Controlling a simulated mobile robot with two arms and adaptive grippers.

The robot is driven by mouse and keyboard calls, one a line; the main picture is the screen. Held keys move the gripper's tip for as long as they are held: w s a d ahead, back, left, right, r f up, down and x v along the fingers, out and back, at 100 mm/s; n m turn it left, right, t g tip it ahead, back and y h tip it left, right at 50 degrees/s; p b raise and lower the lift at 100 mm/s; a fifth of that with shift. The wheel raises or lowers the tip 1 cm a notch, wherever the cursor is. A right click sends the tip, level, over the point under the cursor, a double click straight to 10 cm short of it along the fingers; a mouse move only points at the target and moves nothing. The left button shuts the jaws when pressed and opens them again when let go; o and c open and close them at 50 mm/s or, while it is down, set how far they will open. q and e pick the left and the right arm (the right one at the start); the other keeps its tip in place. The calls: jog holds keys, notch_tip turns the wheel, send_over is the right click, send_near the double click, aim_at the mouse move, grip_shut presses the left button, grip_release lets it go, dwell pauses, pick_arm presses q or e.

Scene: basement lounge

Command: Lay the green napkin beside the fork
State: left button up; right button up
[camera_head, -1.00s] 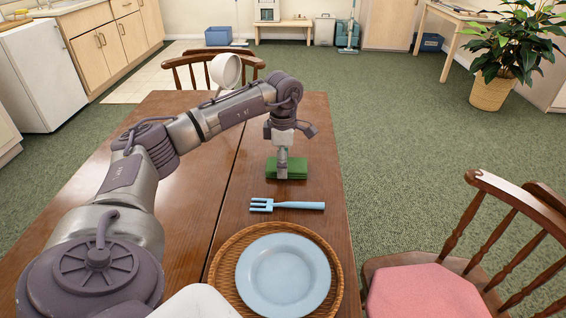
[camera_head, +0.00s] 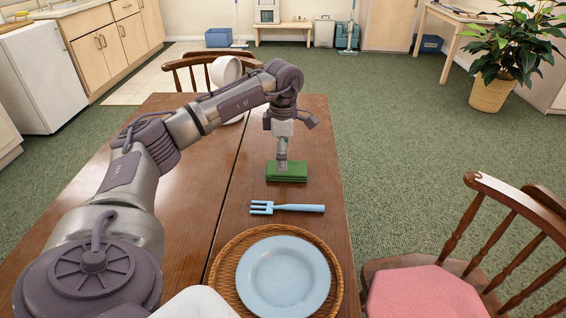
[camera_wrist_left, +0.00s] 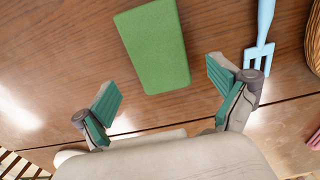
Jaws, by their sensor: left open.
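The green napkin (camera_head: 287,175), a folded rectangular block, lies flat on the brown table just beyond the blue fork (camera_head: 287,208), with a small strip of bare wood between them. My left gripper (camera_head: 282,163) is over the napkin's far side. In the left wrist view its two fingers (camera_wrist_left: 165,84) are spread with nothing between them, and the napkin (camera_wrist_left: 155,45) lies apart, ahead of the fingertips. The fork (camera_wrist_left: 264,30) shows there beside the right finger. My right gripper is in neither view.
A blue plate (camera_head: 283,277) sits on a round wicker mat (camera_head: 222,268) nearer than the fork. A white cup-like object (camera_head: 226,69) is at the table's far end. The table's right edge is close to the napkin; a chair with a pink cushion (camera_head: 425,295) stands right.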

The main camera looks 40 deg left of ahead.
pick_arm(q)
notch_tip(320, 180, up, 9)
jog(key=p, duration=0.1)
jog(key=shift+f, duration=0.2)
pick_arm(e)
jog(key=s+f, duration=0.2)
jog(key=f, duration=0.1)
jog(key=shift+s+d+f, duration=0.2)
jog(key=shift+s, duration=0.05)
